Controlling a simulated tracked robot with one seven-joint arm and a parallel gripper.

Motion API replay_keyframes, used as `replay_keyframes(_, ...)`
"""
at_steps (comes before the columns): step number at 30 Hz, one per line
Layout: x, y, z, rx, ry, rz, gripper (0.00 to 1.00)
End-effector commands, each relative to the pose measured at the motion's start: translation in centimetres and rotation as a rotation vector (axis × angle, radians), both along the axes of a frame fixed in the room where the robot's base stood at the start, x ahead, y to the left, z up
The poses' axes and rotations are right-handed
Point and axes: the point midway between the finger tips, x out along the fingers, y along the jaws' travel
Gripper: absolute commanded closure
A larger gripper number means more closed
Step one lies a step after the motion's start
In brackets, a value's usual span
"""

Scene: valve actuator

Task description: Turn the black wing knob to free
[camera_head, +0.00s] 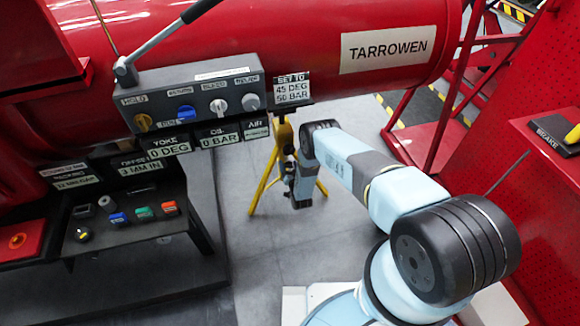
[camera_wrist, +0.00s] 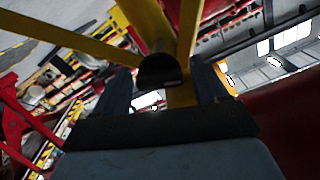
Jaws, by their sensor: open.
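No black wing knob can be told for certain. A small black knob with a yellow mark (camera_head: 83,235) sits on the low console at the left in the head view; its shape and labels are too small to read. My gripper (camera_head: 299,192) hangs in front of the yellow tripod (camera_head: 265,185), well to the right of that console. In the wrist view my gripper (camera_wrist: 162,78) is open, its dark fingers apart, with yellow tripod legs (camera_wrist: 150,22) beyond them. A black rounded part (camera_wrist: 160,69) shows between the fingers; I cannot tell what it is.
A grey panel (camera_head: 215,85) with yellow, blue, white and grey knobs and a long lever (camera_head: 126,72) is mounted on the red tank (camera_head: 310,40). The low console (camera_head: 125,240) holds several coloured switches. A red cabinet (camera_head: 530,90) stands right.

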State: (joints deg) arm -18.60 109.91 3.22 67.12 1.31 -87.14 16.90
Motion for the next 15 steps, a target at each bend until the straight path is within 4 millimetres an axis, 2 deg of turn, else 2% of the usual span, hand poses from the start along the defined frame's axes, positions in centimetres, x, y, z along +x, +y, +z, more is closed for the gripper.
replay_keyframes(7, 0.03, -0.02, -0.01, 0.0, 0.0, 0.0, 0.29)
replay_keyframes(15, 0.03, -0.07, -0.01, 0.0, 0.0, -0.001, 0.54)
